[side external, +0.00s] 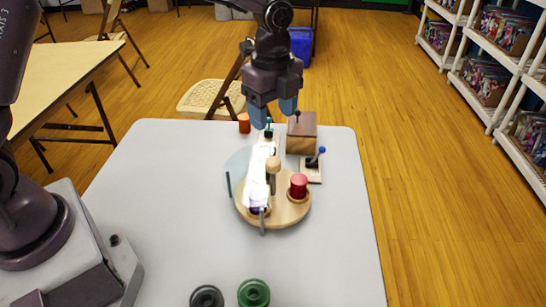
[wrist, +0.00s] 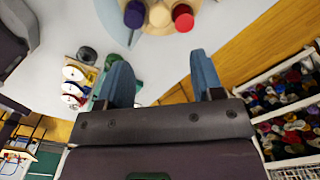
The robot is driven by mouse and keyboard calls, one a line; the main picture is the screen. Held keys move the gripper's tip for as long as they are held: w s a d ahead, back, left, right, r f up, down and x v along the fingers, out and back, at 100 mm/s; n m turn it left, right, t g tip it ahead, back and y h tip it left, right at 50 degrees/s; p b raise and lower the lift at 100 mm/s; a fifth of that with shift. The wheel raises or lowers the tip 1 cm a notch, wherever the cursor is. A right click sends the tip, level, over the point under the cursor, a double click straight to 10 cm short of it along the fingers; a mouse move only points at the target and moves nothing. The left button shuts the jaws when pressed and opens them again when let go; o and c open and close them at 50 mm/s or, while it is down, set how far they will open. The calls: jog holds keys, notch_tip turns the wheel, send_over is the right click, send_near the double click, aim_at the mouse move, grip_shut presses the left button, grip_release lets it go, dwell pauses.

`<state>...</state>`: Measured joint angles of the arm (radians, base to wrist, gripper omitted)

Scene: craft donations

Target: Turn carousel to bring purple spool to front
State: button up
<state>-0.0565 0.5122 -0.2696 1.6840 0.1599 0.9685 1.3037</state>
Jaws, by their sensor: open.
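The round wooden carousel (side external: 284,216) stands on the pale table, with a tan knob on a post (side external: 273,165) at its middle. A red spool (side external: 298,187) sits on its right side. The purple spool (side external: 256,209) sits at its front left, partly hidden behind a thin grey upright and a bright white shape. In the wrist view the carousel (wrist: 159,31) is at the top edge, with the purple spool (wrist: 134,14) left of the knob and the red spool (wrist: 183,18) right. My gripper (side external: 273,112) is open and empty, above the table's far part, behind the carousel.
A brown wooden box (side external: 301,138) and a small lever with a blue ball (side external: 318,157) stand behind the carousel at right. An orange item (side external: 244,122) is at the far edge. Green (side external: 254,293) and black (side external: 206,296) rings lie at the front. The right front table is clear.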

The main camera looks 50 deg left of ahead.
aim_at(273, 161)
notch_tip(273, 161, down, 11)
jog(key=shift+f, duration=0.2)
jog(key=shift+c, duration=0.2)
grip_shut()
